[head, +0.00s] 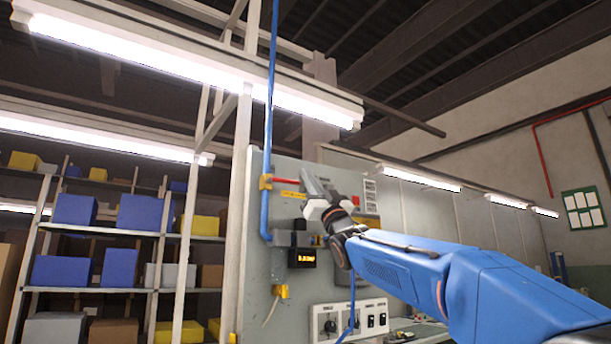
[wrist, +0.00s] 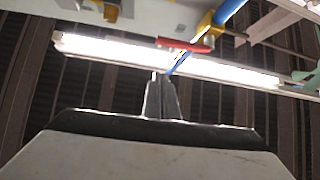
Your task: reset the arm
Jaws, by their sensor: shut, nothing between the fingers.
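My blue arm (head: 510,300) reaches in from the lower right in the head view and points up and left. My gripper (head: 312,184) is at its end, raised in front of a grey panel (head: 258,215). In the wrist view my gripper (wrist: 161,90) points up towards the ceiling lamps. Its two narrow fingers are together, with nothing between them. No held object shows in either view.
A blue pipe (head: 270,110) runs down the panel, close to my gripper, with a red lever (head: 286,181) at a yellow fitting. Shelves (head: 100,240) with blue and yellow boxes stand at the left. Long lamps (head: 190,70) hang above. A switch box (head: 350,318) is below.

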